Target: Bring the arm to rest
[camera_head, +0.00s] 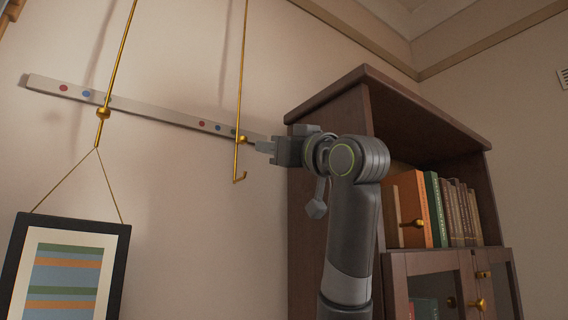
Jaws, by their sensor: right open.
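My right arm rises from the bottom of the head view and bends to the left at its upper end. My right gripper (262,147) is open and points left, its tips close to the small brass slider on the right hanging rod (239,90). I cannot tell whether the tips touch the slider. The rod ends in an empty hook below. My left gripper is out of view.
A pale rail (150,113) with coloured dots runs along the wall. A framed striped picture (66,268) hangs by cords from the left brass rod (118,65). A dark wooden bookcase (330,110) with books (455,210) stands behind my arm.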

